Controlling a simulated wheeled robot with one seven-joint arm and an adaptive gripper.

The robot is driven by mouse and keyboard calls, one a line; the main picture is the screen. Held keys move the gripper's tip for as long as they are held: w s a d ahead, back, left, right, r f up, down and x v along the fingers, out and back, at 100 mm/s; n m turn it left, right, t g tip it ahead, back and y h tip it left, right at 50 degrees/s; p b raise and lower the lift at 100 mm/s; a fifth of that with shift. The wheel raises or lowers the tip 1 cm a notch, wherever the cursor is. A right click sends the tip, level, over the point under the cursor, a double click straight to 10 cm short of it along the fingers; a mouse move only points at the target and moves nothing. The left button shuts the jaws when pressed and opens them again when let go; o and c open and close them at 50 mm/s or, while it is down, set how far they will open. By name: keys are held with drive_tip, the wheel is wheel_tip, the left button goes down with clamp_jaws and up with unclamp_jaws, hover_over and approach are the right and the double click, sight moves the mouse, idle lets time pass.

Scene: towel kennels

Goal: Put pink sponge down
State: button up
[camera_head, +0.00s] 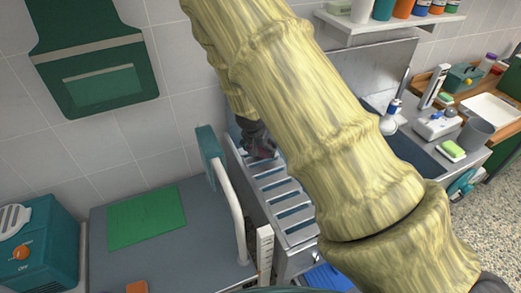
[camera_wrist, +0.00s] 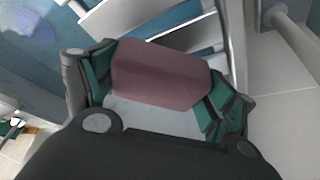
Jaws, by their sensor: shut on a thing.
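The pink sponge (camera_wrist: 160,75) is a dull pink block in the wrist view. My gripper (camera_wrist: 161,88) is shut on it, with green-lined fingers against its left and right ends. Pale metal slats show behind the sponge. In the head view my gripper (camera_head: 258,142) is small and dark, over the far end of the slatted metal rack (camera_head: 283,201). My arm hides part of the rack, and the sponge cannot be made out clearly there. I cannot tell whether the sponge touches the slats.
A white curved rail with a teal pad (camera_head: 208,143) stands just left of the rack. A grey table (camera_head: 205,225) with a green mat (camera_head: 146,217) is further left. A tiled wall is behind.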

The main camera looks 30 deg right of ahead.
drive_tip(key=shift+f, duration=1)
drive_tip(key=shift+f, duration=0.15)
drive_tip(key=o, duration=1.1)
drive_tip(key=shift+o, duration=0.2)
drive_tip(key=shift+r+p, duration=0.35)
drive_tip(key=shift+r, duration=0.25)
drive_tip(key=p+v, duration=0.8)
drive_tip(key=v, duration=0.3)
drive_tip(key=shift+s+p, duration=0.2)
drive_tip(key=shift+p, duration=0.15)
